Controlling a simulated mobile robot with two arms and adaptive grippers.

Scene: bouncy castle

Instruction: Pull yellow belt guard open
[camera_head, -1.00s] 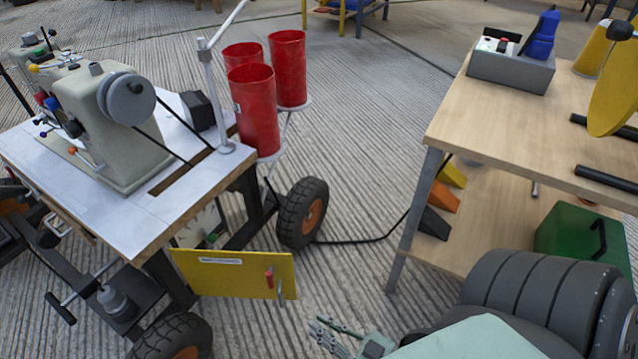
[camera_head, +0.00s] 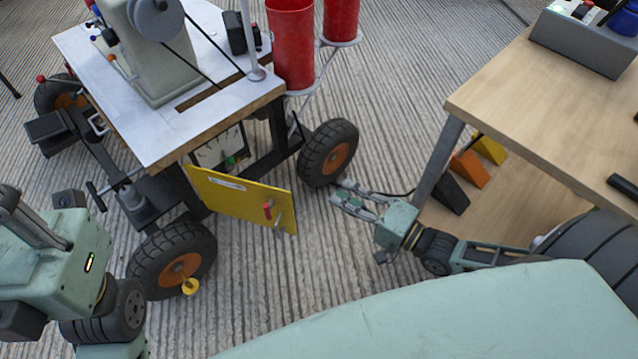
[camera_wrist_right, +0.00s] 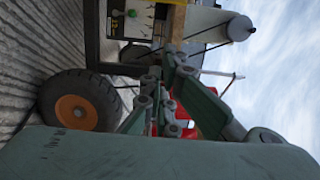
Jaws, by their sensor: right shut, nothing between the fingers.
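The yellow belt guard (camera_head: 240,202) hangs under the sewing-machine table in the head view. It is a flat panel with a white label and a red handle (camera_head: 267,210) near its right end. It stands angled away from the frame, with a dial and green knob (camera_head: 230,162) visible behind it. My right gripper (camera_head: 340,191) is shut and empty, to the right of the guard and apart from it, close to the black wheel. Its fingers also show in the right wrist view (camera_wrist_right: 160,100). My left arm is at the left edge; its fingers are not visible.
The wheeled table (camera_head: 170,130) carries a sewing machine (camera_head: 150,50). Its wheels (camera_head: 328,153) stand on ridged floor. Red bins (camera_head: 290,45) are behind. A wooden workbench (camera_head: 560,105) is at the right.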

